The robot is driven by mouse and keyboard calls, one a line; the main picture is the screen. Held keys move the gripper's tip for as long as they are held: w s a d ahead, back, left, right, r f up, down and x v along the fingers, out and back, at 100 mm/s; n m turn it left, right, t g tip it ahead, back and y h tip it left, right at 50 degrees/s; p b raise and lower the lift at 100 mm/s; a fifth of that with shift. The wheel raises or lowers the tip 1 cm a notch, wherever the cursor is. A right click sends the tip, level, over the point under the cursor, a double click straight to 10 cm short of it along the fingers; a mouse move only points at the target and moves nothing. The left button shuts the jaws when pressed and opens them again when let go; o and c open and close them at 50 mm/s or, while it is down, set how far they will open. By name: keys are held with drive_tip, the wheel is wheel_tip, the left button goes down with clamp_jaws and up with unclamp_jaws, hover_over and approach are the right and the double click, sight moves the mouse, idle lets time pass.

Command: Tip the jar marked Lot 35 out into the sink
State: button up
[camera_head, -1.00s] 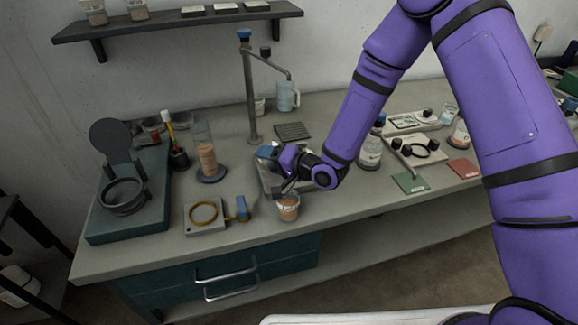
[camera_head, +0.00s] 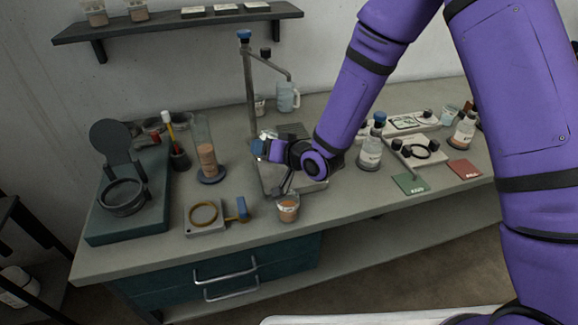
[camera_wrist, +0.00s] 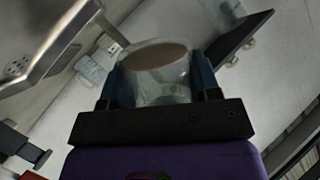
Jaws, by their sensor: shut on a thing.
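My gripper (camera_head: 258,148) is over the left rear part of the sink (camera_head: 312,184), a shallow grey metal basin in the bench. In the wrist view its two blue fingers (camera_wrist: 160,88) are shut on a clear jar (camera_wrist: 155,78) with brown contents. The wrist view is strongly tilted against the room. In the head view the held jar is mostly hidden by the gripper. Its label cannot be read, so I cannot tell whether it is Lot 35. Another small jar (camera_head: 288,208) with brown contents and a pale label stands upright at the sink's front edge.
A tall tap post (camera_head: 249,90) stands behind the sink. A cylinder with brown contents (camera_head: 207,160) and a ring on a pale block (camera_head: 204,216) are to the left. A blue-capped bottle (camera_head: 370,150), green card (camera_head: 411,184) and red card (camera_head: 465,169) are to the right.

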sight(256, 157)
drive_tip(key=shift+s+a+r+n+t+h, duration=0.35)
drive_tip(key=shift+s+a+r+n, duration=0.25)
drive_tip(key=shift+n, duration=0.3)
drive_tip(key=shift+s+a+r+n+t+h, duration=0.25)
drive_tip(key=shift+r+n, duration=0.15)
drive_tip(key=shift+r, duration=0.2)
drive_tip(key=shift+s+a+r+n+t+h, duration=0.1)
drive_tip(key=shift+s+a+r+n+t, duration=0.1)
drive_tip(key=shift+r+n, duration=0.3)
drive_tip(key=shift+s+a+f+n+t, duration=0.2)
drive_tip(key=shift+s+a+n+t, duration=0.1)
drive_tip(key=shift+n, duration=0.3)
drive_tip(key=shift+h, duration=0.3)
